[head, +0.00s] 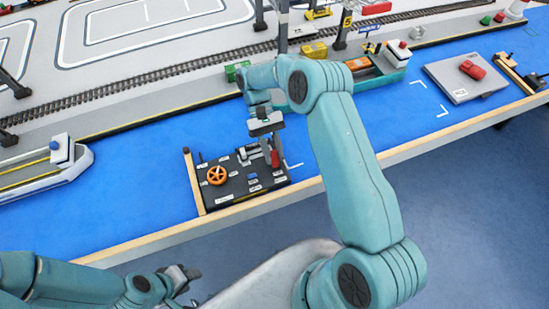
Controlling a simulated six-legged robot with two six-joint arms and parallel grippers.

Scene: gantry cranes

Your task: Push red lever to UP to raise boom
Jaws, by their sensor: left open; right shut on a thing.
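The dark control panel (232,189) sits near the front edge of the table, with an orange wheel (217,175) on its left. The red lever (276,158) stands on the panel's right part; its base is partly hidden by my gripper. My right gripper (270,147) reaches down from above and is shut on the red lever. The labels on the panel are too small to read. My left gripper (190,282) is open and empty, low in the picture, off the table's front edge and well apart from the panel.
A grey and white boat (45,170) lies left of the panel on the blue water surface. A green ship (385,75) with orange cargo lies behind my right arm. A grey pad (465,80) with a red piece is at the right. A wooden rim (420,143) edges the table.

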